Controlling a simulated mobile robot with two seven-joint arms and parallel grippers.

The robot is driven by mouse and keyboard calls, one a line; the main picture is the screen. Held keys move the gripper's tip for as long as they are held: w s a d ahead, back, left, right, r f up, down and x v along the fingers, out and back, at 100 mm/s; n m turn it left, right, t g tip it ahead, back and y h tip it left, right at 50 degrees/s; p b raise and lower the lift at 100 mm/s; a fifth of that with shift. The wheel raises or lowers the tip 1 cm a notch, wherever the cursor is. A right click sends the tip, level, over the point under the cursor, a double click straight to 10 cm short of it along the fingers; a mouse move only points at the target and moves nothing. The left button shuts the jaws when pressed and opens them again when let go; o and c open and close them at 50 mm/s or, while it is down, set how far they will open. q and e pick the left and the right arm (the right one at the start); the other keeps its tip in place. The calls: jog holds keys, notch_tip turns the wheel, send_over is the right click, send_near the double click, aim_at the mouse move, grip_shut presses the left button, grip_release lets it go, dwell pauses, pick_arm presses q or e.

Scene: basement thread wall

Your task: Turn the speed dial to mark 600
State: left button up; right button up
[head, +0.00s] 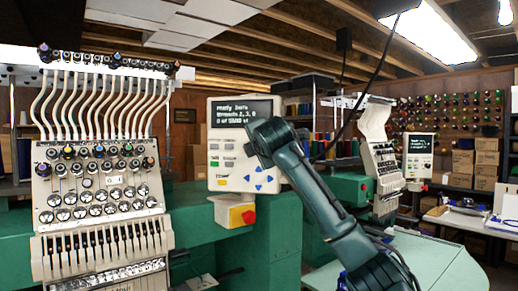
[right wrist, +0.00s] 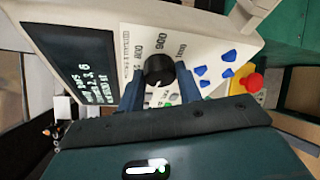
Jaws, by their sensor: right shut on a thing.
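The speed dial is a round black knob (right wrist: 158,70) on the cream control panel (right wrist: 105,14), with printed numbers around it. In the right wrist view 900 reads above the knob, with 800 to its left. I cannot make out 600 or where the knob points. My right gripper (right wrist: 159,88) has one finger on each side of the knob and is shut on it. In the head view my right gripper (head: 256,148) reaches the panel (head: 216,172) from the lower right and hides the dial. My left gripper is not in view.
The panel has a dark text screen (head: 243,110), blue arrow buttons (head: 264,180) and a red emergency button (head: 248,217) below. A multi-needle embroidery machine (head: 100,200) stands at left. A second machine (head: 382,150) and a thread wall (head: 455,115) are at right.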

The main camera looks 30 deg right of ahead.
dwell(0.3)
jog(key=o, duration=1)
jog(key=b+v, duration=0.4)
jog(key=v, duration=0.9)
jog(key=shift+a, duration=0.1)
